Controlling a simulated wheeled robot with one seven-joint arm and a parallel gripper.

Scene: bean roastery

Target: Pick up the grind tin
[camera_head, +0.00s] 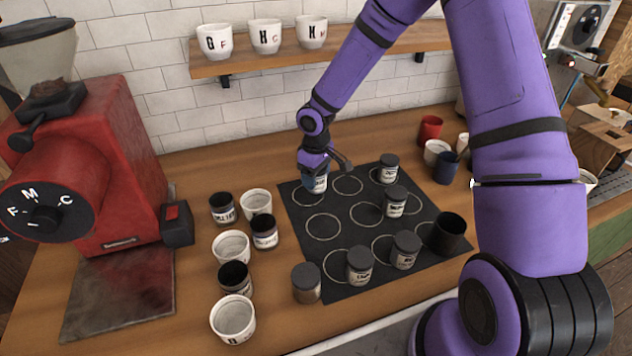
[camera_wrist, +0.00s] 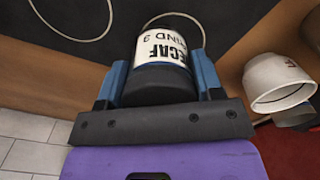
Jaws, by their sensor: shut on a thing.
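The grind tin (camera_head: 317,185), a small jar with a white label, stands at the back left of the black mat (camera_head: 331,283). In the wrist view the tin (camera_wrist: 165,62) shows a label reading "DECAF" with what looks like "GRIND 3", and a black end. My gripper (camera_head: 318,172) is above it in the head view. In the wrist view the two blue fingers of my gripper (camera_wrist: 164,75) are closed on both sides of the tin. The tin's far side is hidden. I cannot tell whether it touches the mat.
Several other dark-lidded tins stand on the mat, including one at the back (camera_head: 388,168). Tins and white cups (camera_head: 233,318) stand left of it. A red grinder (camera_head: 110,160) is at the left. A black cup (camera_head: 449,232) is at the mat's right edge. Several mat rings are empty.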

